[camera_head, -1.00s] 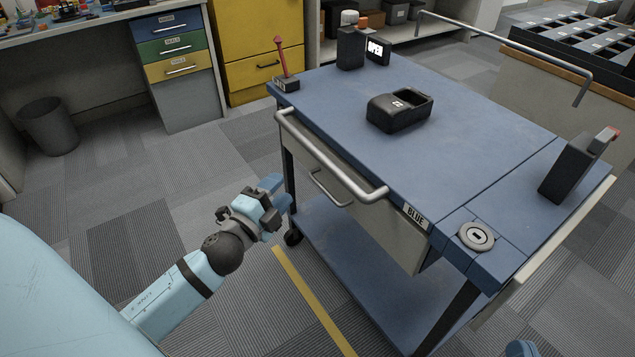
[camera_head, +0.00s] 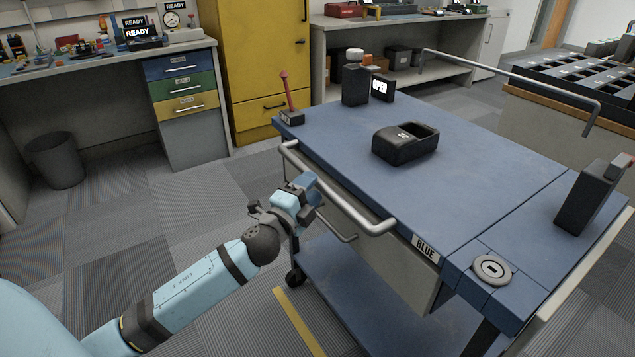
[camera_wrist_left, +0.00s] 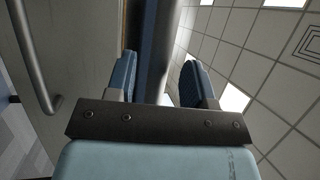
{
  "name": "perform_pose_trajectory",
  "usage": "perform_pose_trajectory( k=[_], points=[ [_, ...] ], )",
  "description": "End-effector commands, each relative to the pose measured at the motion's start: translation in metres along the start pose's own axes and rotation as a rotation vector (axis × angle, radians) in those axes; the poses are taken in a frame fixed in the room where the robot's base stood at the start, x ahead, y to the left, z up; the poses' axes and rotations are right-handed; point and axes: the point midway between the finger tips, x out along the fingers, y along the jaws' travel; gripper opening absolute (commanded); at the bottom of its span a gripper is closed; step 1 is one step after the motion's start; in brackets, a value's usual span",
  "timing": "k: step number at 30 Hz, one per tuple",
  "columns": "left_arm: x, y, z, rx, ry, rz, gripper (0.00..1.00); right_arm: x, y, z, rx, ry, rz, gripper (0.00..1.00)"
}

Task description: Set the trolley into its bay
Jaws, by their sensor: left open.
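The trolley (camera_head: 480,185) has a blue top, a lower blue shelf and a "BLUE" label on its near edge. Its grey push handle (camera_head: 345,200) runs along the left side, above a drawer with a smaller pull. My left gripper (camera_head: 308,183) is open at the handle's left part. In the left wrist view, a grey bar (camera_wrist_left: 155,60) lies in line with the gap between the open fingers (camera_wrist_left: 160,82). I cannot tell whether they touch it. A yellow floor line (camera_head: 299,322) runs beside the trolley; the bay is not clearly identifiable. My right gripper is out of view.
The trolley top carries a black holder (camera_head: 405,143), a red lever (camera_head: 288,95) and several dark devices. A bin (camera_head: 55,160) and a drawer unit (camera_head: 185,100) stand at the left. A yellow cabinet (camera_head: 262,65) is behind. Floor left of the trolley is clear.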

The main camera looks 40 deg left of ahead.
Motion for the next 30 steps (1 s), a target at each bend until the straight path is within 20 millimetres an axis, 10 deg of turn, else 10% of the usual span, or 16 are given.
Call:
perform_pose_trajectory(
  k=[18,25,30],
  points=[
    [0.031,0.000,0.000,0.000,0.000,0.001,0.48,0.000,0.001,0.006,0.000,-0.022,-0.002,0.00],
    [0.030,0.000,0.000,0.000,0.000,0.000,0.00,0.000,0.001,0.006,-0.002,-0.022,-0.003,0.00],
    [0.031,0.000,0.000,0.000,0.000,0.000,0.00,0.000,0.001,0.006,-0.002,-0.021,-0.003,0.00]
  ],
)
